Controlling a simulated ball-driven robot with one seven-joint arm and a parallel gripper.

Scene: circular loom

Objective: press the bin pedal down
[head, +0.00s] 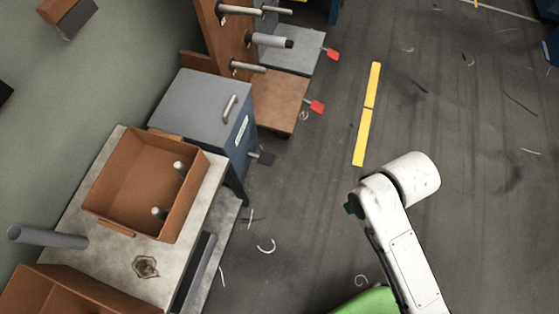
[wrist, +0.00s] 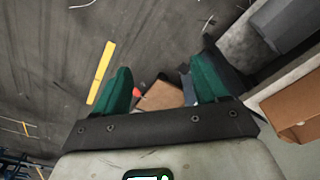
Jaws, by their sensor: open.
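The bin (head: 200,105) has a grey lid with a bar handle and a blue front with a white label. It stands at the far end of the worktable in the head view. A small dark pedal (head: 263,158) sticks out low from its front, over the floor. My gripper (wrist: 163,72) shows two green fingers, wide apart with nothing between them, in the wrist view. In the head view it is mostly hidden by my white arm, right of the pedal and apart from it.
The worktable (head: 105,258) holds a brown tray (head: 190,209) with bobbins. Beyond the bin, a brown-topped box (head: 279,101) and a grey-topped box (head: 291,49) have red tabs, below a rack with spools. Loose scraps lie on the open floor, with yellow strips (head: 362,137).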

